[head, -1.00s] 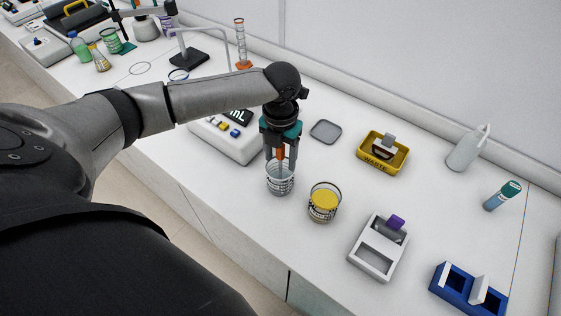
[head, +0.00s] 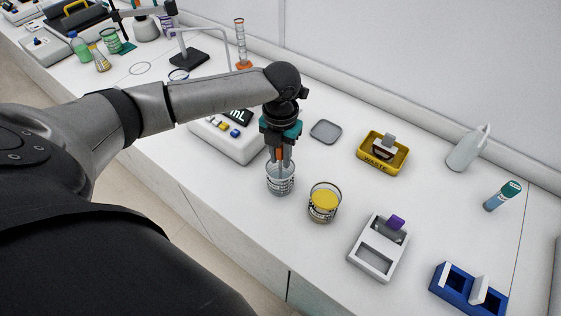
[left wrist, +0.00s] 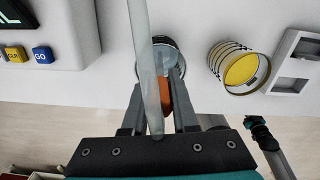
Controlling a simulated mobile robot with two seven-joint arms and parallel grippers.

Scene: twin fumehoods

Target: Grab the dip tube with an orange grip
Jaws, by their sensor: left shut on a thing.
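The dip tube's orange grip (head: 280,154) stands between the fingers of my left gripper (head: 280,160), above a clear beaker (head: 281,184). My left gripper is shut on this grip. In the left wrist view the orange grip (left wrist: 166,98) shows between the two fingers, partly covered by a pale translucent rod close to the camera. The beaker's rim (left wrist: 168,42) lies just beyond the fingertips. The tube's lower part is hard to make out inside the beaker. A dark and teal part of my right arm (left wrist: 262,133) shows there; its fingers cannot be made out.
A beaker of yellow contents (head: 323,203) stands close to the right of the clear beaker. A white device with a display (head: 230,140) is behind left. A grey tray (head: 326,131), yellow waste box (head: 383,154) and white holder (head: 378,247) are further right, with bare bench between them.

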